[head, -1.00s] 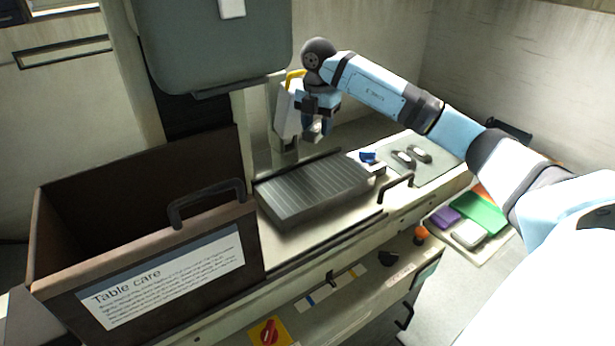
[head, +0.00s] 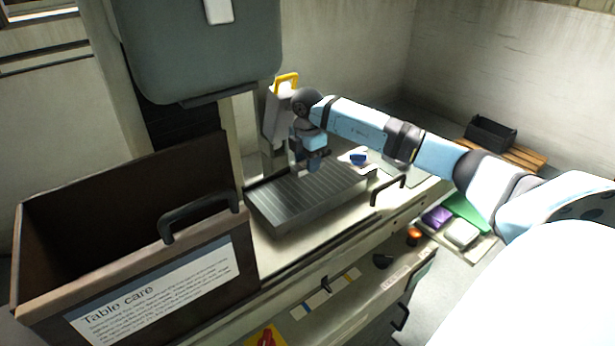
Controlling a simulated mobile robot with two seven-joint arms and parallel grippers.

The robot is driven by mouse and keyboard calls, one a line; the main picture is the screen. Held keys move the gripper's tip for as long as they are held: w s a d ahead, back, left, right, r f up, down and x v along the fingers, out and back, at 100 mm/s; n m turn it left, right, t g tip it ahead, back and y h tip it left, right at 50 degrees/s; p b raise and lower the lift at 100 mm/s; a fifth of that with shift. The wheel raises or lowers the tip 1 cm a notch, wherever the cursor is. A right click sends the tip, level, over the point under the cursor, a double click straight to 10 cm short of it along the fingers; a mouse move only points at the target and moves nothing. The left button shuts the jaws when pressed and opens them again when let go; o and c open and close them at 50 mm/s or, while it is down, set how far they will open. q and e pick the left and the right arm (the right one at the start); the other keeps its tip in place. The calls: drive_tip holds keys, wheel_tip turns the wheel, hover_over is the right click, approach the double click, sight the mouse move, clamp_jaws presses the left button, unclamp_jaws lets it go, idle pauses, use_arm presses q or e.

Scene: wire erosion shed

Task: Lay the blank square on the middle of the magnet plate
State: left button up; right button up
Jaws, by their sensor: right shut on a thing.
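The magnet plate (head: 290,205) is a dark grey, finely ribbed slab lying flat on the pale machine table, mid-picture. My right gripper (head: 314,166) is above the far edge of the plate, near its middle, pointing down. It is shut on a small block, which I take to be the blank. The block is mostly hidden by the fingers, and I cannot tell whether it touches the plate or how square it sits. My left gripper is not in view.
A brown guard wall (head: 150,290) with a black handle and a "Table care" sign stands left of the plate. A blue-topped small part (head: 358,158) lies beyond the plate's right end. A black handle (head: 388,190) rises at the table's front. The near half of the plate is bare.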

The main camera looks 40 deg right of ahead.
sight(307, 185)
drive_tip(key=shift+f, duration=2.8)
drive_tip(key=shift+r, duration=0.1)
drive_tip(key=o, duration=1.3)
drive_tip(key=shift+f, duration=0.2)
drive_tip(key=shift+c, duration=0.2)
wheel_tip(307, 185, up, 12)
drive_tip(key=shift+r+b, duration=0.2)
drive_tip(key=shift+b, duration=0.1)
